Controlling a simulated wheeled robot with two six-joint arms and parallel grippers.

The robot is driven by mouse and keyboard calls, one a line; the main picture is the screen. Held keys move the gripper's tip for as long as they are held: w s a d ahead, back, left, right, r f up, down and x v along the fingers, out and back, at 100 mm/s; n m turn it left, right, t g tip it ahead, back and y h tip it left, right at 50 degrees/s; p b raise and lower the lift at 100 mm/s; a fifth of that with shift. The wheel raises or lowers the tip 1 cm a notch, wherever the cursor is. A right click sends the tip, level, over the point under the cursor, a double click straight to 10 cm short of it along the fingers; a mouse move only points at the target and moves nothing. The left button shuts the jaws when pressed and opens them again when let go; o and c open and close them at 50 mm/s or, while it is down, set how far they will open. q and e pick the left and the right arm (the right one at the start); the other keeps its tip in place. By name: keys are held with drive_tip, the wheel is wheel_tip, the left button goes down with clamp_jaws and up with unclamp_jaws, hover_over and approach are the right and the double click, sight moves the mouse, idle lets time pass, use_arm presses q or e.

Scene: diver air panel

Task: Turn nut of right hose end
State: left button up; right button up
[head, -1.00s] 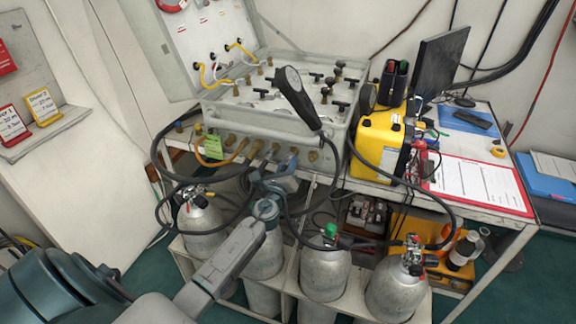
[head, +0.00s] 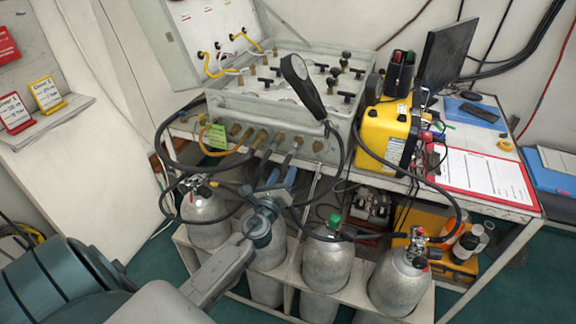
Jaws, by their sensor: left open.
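The grey air panel (head: 240,108) stands on the bench with its lid up. A row of brass fittings (head: 235,130) runs along its front face. My left gripper (head: 279,147) is just in front of this row, pointing up at it, with its two fingers apart. It is by the fittings right of the middle; I cannot tell if it touches one. Black hoses (head: 344,160) loop below the front face on both sides of the gripper. The hose nuts are too small to tell apart, and the gripper hides part of them. My right gripper is out of view.
Several grey cylinders (head: 328,262) stand below the bench in a white rack. A black handheld gauge (head: 302,82) leans over the panel. A yellow case (head: 387,128) stands to the right, beside a red-edged clipboard (head: 485,178).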

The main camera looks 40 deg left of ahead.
use_arm(q)
drive_tip(key=shift+v, duration=1.3)
